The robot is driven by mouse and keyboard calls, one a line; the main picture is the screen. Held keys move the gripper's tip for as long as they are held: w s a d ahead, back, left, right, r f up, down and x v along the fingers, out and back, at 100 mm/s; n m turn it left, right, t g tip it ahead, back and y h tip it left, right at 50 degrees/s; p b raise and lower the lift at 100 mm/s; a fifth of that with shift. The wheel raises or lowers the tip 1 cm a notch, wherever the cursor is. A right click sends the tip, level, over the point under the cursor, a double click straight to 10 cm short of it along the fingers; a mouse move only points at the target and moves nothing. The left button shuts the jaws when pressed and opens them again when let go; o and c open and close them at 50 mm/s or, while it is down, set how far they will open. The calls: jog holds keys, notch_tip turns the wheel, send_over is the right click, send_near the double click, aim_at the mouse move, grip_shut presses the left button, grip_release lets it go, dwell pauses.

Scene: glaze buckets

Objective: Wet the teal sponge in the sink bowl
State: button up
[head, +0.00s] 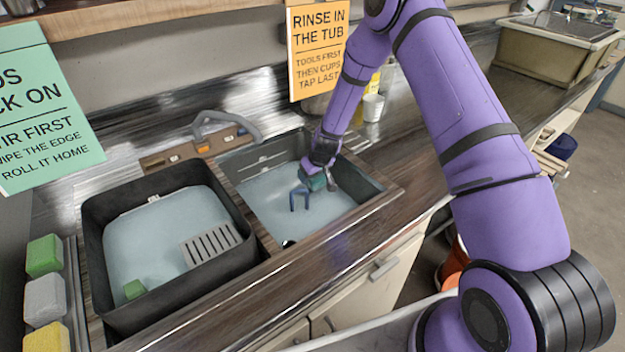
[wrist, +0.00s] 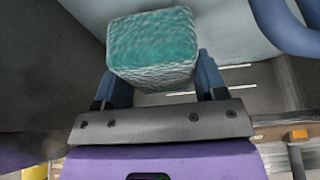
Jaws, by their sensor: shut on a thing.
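My gripper (head: 322,172) reaches down inside the sink bowl (head: 262,205), the right-hand basin set in the counter, near its back right. It is shut on the teal sponge (head: 313,184), which shows just below the jaws. In the wrist view the teal sponge (wrist: 152,45) sits between the two blue-grey fingers of my gripper (wrist: 152,80), its wet-looking or mottled face towards the camera. Pale blue water fills the floor of the bowl. I cannot tell whether the sponge touches the water.
A grey tap (head: 235,120) is behind.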

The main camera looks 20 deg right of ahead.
jog(key=shift+r, duration=4.55)
notch_tip(320, 180, up, 8)
jog(key=shift+f, duration=0.25)
